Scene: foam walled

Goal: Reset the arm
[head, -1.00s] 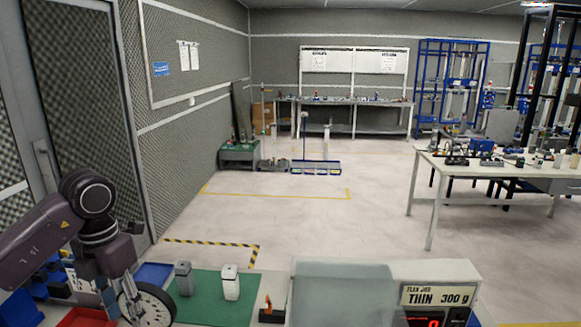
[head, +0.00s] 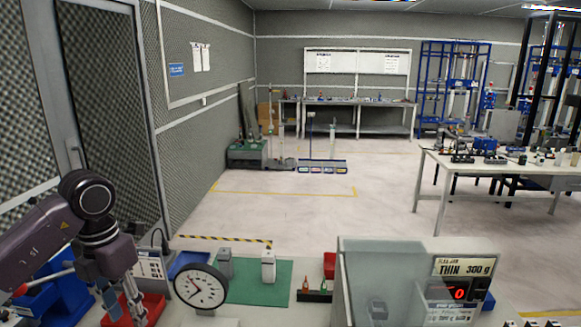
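My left arm comes in from the left edge in the head view. Its gripper (head: 127,308) points down over a red bin (head: 150,306), left of the round dial (head: 201,287). Its fingers are small and dark, and I cannot tell how far apart they are. I see nothing clearly held in it. My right arm and gripper are out of view.
Blue bins (head: 62,295) are at left. Open floor lies beyond.

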